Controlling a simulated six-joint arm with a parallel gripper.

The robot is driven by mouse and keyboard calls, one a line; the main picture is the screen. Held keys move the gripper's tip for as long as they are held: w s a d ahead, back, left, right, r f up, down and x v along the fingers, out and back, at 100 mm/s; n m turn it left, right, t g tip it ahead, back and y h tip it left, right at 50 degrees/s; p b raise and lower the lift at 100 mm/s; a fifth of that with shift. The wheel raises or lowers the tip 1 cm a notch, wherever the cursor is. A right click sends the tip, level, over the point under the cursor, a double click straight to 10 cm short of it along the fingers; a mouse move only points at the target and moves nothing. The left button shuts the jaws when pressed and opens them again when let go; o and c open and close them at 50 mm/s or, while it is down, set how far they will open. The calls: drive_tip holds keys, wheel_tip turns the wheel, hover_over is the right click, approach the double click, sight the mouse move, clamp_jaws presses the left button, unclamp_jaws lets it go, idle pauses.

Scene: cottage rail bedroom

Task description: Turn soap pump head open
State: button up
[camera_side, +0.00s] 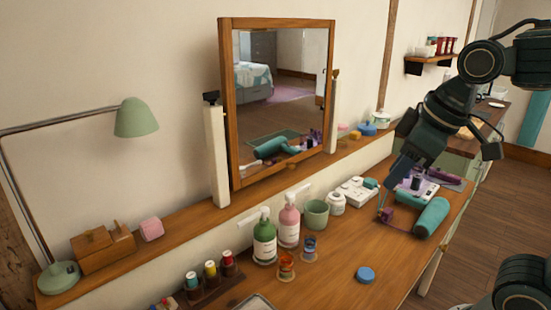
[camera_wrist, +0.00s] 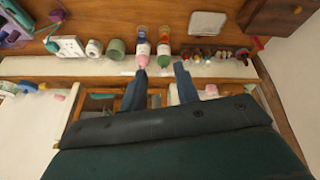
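Two pump bottles stand side by side on the wooden dresser top: a green one (camera_side: 264,240) with a pale pump head and a pink one (camera_side: 289,224). The wrist view shows the pink bottle (camera_wrist: 143,49) and the green bottle (camera_wrist: 164,50) from above, beyond my fingertips. My gripper (camera_wrist: 160,69) is open, with two blue-grey fingers apart and nothing between them. In the side view my gripper (camera_side: 398,178) hangs over the right part of the dresser, well right of both bottles. Which way the pump heads face is too small to tell.
A green cup (camera_side: 316,214) and white jar (camera_side: 336,203) stand right of the bottles. Small orange (camera_side: 286,266) and blue (camera_side: 310,247) glasses stand in front. A framed mirror (camera_side: 228,110) and shelf rail (camera_side: 180,226) are behind.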

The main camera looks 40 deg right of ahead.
drive_tip(key=w+a+r+n+g, duration=0.15)
drive_tip(key=w+n, duration=0.25)
drive_tip(key=w, duration=0.6)
drive_tip(key=n+g, duration=0.3)
drive_tip(key=n, duration=0.8)
hover_over(252, 216)
wheel_tip(252, 216, down, 9)
drive_tip(key=shift+f, duration=0.2)
wheel_tip(252, 216, down, 14)
drive_tip(key=shift+r, duration=0.2)
clamp_jaws()
